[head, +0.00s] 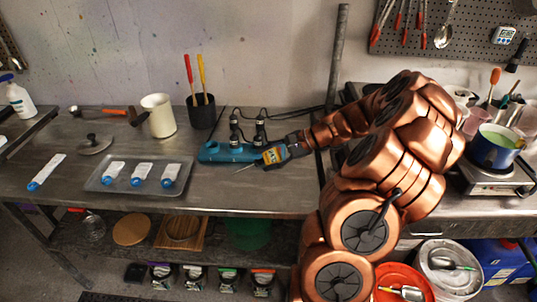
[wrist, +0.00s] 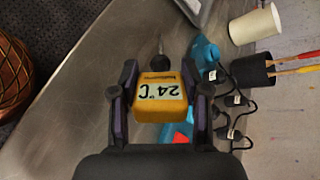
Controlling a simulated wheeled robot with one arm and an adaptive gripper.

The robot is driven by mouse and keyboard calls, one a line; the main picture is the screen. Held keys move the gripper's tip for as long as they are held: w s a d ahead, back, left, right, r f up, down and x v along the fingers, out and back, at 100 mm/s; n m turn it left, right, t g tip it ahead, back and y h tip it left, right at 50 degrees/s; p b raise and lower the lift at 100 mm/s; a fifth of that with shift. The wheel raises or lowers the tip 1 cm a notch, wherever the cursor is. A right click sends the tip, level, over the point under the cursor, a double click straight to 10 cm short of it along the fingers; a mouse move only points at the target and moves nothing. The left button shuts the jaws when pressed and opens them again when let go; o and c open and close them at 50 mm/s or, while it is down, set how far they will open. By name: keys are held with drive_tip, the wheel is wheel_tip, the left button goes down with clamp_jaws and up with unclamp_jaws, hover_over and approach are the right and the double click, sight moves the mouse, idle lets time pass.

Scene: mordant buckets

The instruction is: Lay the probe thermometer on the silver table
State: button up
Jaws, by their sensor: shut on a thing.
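The probe thermometer is a yellow block with a display and a thin metal probe; it shows in the head view (head: 273,155) and in the wrist view (wrist: 162,104), where the display reads 24 °C. My gripper (head: 287,150) is shut on its body, with one dark finger on each side in the wrist view (wrist: 160,92). The probe points left in the head view and away from my gripper in the wrist view. The silver table (head: 235,194) lies under it; the height of the thermometer above the top is hard to tell.
A teal bar-shaped device (head: 225,152) with black plugs and cables lies just behind the thermometer. A black pot (head: 201,114) with red and yellow handles and a white cup (head: 158,116) stand behind. A grey tray (head: 100,187) with white packets lies left. The table front is clear.

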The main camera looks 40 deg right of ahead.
drive_tip(key=shift+f+b, duration=1.2)
drive_tip(key=shift+f, duration=1.2)
drive_tip(key=o, duration=1.2)
drive_tip(key=v, duration=1.2)
